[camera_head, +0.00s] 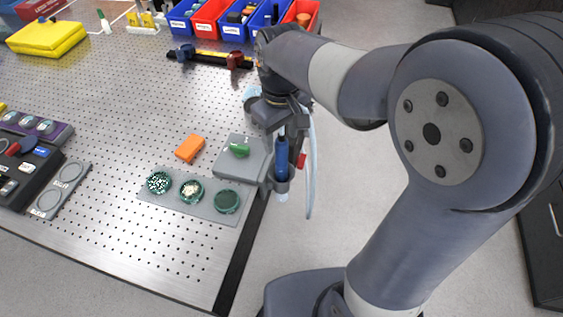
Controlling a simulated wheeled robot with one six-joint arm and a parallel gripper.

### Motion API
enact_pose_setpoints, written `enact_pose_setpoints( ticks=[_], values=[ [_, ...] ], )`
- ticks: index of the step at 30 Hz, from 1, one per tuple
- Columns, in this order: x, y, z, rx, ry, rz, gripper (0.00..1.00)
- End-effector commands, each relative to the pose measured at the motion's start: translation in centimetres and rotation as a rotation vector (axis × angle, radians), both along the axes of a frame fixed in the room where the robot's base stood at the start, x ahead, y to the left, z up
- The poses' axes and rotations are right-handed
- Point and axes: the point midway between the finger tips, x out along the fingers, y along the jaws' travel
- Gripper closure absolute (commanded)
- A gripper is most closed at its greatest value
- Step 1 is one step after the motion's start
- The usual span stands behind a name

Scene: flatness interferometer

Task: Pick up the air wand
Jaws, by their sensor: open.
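The air wand (282,158) is a blue, upright handle standing in a small grey holder at the right edge of the perforated table. A pale hose (312,180) hangs beside it on the right. My gripper (281,121) is open, pointing down, right above the wand's upper end. The jaws partly hide the top of the wand. I cannot tell whether the fingers touch it.
A grey block with a green knob (239,150) sits left of the holder. A grey plate with round green dishes (227,201) and an orange block (190,148) lie nearby. Coloured bins (232,31) line the back. The table's middle is mostly clear.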

Motion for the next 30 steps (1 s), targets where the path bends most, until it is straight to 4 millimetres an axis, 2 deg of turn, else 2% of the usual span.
enact_pose_setpoints(
  ticks=[6,15,30],
  values=[
    [0.1,-0.2,-3.0,-0.002,0.004,0.0,0.48],
    [0.2,-0.2,-3.5,0.0,0.0,0.0,0.48],
    [0.2,-0.2,-3.5,0.0,0.0,0.0,0.89]
  ],
)
